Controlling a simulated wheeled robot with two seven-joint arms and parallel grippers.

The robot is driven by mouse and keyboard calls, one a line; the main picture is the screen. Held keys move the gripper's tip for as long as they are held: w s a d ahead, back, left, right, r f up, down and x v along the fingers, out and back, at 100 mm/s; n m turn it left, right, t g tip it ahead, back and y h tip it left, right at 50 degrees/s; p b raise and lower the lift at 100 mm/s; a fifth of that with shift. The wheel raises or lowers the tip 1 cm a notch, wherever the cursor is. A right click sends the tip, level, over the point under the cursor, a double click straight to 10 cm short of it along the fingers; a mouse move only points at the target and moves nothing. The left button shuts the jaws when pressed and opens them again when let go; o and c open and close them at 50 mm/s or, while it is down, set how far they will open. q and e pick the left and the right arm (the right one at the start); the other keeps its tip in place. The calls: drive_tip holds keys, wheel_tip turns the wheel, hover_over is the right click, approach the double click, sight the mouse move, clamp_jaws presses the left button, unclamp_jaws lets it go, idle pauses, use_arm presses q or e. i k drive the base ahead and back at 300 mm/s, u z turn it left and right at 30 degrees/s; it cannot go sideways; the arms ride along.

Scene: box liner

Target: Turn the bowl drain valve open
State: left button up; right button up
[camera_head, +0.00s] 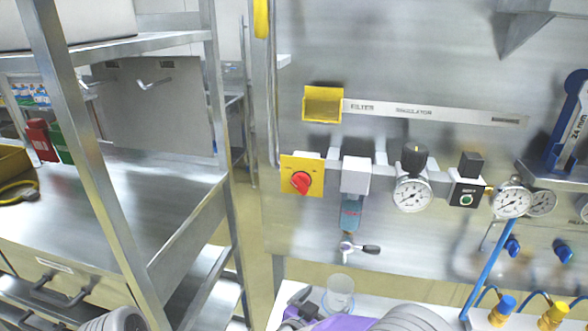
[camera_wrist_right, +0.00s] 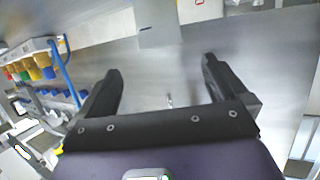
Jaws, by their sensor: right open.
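The bowl drain valve (camera_head: 348,246) is a small metal fitting with a dark lever (camera_head: 371,249) pointing right. It sits under the blue-tinted filter bowl (camera_head: 351,213), which hangs from a pale grey filter body (camera_head: 355,176) on the steel panel. My right gripper (camera_head: 298,299) is at the bottom of the head view, below and left of the valve and apart from it; its body is purple. In the right wrist view the gripper (camera_wrist_right: 160,74) is open and empty, with both dark fingers spread. My left gripper is not in view.
A red knob on a yellow plate (camera_head: 301,177) is left of the filter. Pressure gauges (camera_head: 412,194) are to the right. A clear cup (camera_head: 340,288) stands on the pale surface below the valve. A steel rack (camera_head: 190,239) is at left.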

sight(347, 244)
drive_tip(key=k, duration=1)
